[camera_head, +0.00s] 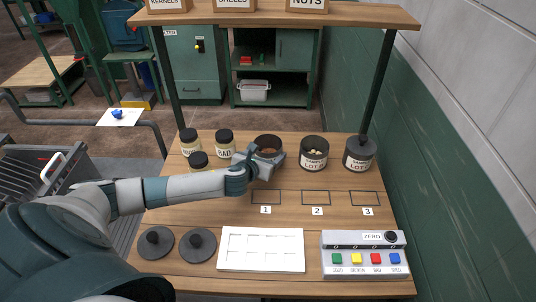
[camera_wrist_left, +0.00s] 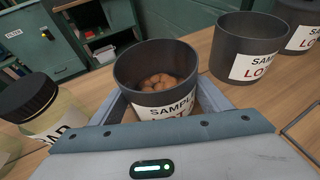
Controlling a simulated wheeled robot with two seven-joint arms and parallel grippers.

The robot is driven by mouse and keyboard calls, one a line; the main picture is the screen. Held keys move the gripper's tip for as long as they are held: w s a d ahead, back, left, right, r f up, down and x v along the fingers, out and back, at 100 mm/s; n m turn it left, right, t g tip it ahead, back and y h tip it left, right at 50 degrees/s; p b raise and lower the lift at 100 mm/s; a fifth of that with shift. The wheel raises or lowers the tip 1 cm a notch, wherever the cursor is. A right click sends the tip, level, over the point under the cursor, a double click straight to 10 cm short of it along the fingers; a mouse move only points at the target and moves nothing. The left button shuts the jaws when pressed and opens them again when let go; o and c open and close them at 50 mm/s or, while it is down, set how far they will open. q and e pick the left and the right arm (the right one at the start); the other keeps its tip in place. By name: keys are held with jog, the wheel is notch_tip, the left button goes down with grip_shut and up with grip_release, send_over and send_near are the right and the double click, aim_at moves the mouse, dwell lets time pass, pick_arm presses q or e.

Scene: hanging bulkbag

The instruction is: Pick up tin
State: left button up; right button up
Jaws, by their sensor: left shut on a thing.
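My left gripper (camera_head: 262,160) is shut on the leftmost dark tin (camera_head: 268,142), with its fingers on either side of it. In the left wrist view the tin (camera_wrist_left: 155,66) is open, stands upright between the fingers and holds brown nuts; its label reads "SAMPLE LOT" in part. I cannot tell whether it is off the table. My right gripper is not in view.
Jars (camera_head: 225,142) with dark lids stand left of the held tin. Numbered outlines (camera_head: 316,198), two loose dark lids (camera_head: 198,245), a white tray (camera_head: 261,268) and a button box (camera_head: 363,257) lie nearer me. A shelf (camera_head: 350,15) spans above on posts.

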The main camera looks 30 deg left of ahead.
aim_at(275, 140)
pick_arm(q)
jog(key=shift+r, duration=0.55)
jog(key=r, duration=0.1)
jog(key=r+b, duration=0.1)
jog(key=r, duration=0.1)
jog(key=shift+d+r, duration=0.2)
jog(key=shift+d, duration=0.2)
jog(key=d+r+b, duration=0.2)
jog(key=d+r, duration=0.4)
jog(key=d, duration=0.5)
jog(key=shift+w+r, duration=0.3)
